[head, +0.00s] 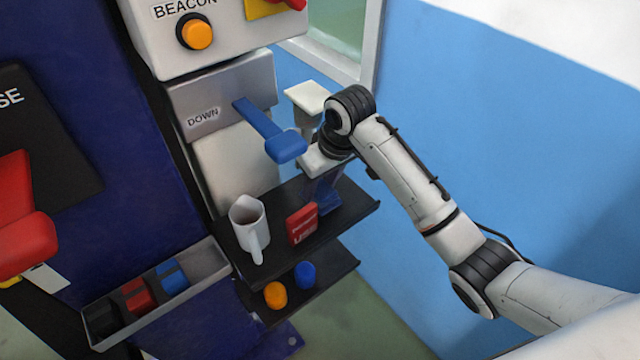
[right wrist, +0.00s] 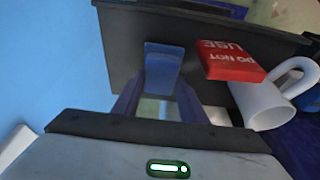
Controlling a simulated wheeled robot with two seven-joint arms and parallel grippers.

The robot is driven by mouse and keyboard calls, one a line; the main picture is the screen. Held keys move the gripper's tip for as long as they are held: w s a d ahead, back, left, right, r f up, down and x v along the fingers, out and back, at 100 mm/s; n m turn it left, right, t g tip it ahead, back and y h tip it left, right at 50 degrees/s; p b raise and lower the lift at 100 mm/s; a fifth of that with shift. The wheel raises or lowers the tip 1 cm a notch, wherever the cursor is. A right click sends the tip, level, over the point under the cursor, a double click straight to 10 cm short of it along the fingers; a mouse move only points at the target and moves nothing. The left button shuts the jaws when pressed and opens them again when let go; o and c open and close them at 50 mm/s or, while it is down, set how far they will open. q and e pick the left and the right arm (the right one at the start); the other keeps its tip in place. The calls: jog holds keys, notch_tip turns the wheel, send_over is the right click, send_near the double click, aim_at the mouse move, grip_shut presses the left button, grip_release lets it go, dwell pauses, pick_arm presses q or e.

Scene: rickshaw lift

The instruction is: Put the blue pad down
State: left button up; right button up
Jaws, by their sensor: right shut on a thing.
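My right gripper (head: 322,182) is above the right end of the upper black shelf (head: 262,208). In the right wrist view, its two fingers (right wrist: 158,103) are shut on the blue pad (right wrist: 163,66), which sits between their tips. In the head view the blue pad (head: 329,204) shows only partly below the gripper, beside the red "DO NOT USE" block. The pad is at or just above the shelf top; I cannot tell whether it touches. My left gripper is not in view.
A white mug (head: 247,222) and the red block (head: 301,224) stand on the upper shelf. A blue lever (head: 268,129) juts out close to my right wrist. An orange and a blue round piece lie on the lower shelf (head: 330,268). A slotted tray (head: 208,268) is at left.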

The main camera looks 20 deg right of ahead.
aim_at(326, 194)
jog(key=shift+f, duration=0.45)
jog(key=o, duration=1.4)
jog(key=shift+f, duration=0.1)
jog(key=v, duration=0.7)
jog(key=shift+r, duration=0.35)
notch_tip(326, 194, up, 8)
jog(key=shift+f, duration=0.2)
